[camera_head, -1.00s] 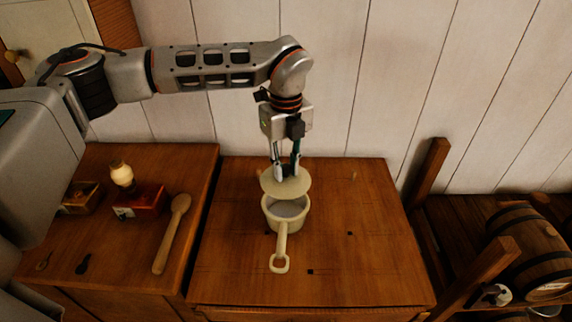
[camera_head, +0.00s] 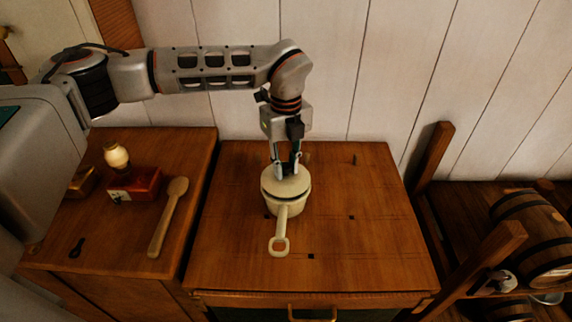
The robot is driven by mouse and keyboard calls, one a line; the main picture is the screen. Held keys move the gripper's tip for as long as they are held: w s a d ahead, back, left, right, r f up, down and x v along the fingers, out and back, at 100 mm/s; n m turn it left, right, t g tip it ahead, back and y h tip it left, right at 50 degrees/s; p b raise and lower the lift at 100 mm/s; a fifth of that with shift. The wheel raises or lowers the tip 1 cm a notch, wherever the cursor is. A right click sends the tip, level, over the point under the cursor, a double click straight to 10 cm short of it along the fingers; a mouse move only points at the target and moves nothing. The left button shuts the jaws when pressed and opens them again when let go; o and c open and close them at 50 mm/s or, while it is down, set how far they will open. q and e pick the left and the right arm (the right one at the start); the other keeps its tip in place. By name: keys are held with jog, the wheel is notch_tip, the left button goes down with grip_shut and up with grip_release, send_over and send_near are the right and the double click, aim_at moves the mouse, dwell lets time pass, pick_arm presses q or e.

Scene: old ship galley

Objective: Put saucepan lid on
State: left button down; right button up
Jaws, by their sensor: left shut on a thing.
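A cream saucepan (camera_head: 285,209) stands upright on the wooden cabinet top, its long handle with a ring end pointing toward me. The round cream lid (camera_head: 272,185) lies level over the saucepan's mouth and covers it. A dark line shows between lid and rim, so I cannot tell whether the lid is fully seated. My left gripper (camera_head: 286,172) points straight down and is shut at the middle of the lid; the fingertips hide the part they hold. My right gripper is not in view.
On the left counter are a wooden spoon (camera_head: 168,217), a red box (camera_head: 136,185) and a lamp with a pale globe (camera_head: 116,156). The cabinet top (camera_head: 370,240) around the saucepan is mostly clear.

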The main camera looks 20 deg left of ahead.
pick_arm(q)
jog(key=shift+f+b, duration=0.45)
jog(key=shift+f, duration=0.55)
dwell(0.5)
jog(key=c, duration=1.7)
grip_release()
notch_tip(320, 180, up, 12)
jog(key=shift+r, duration=0.1)
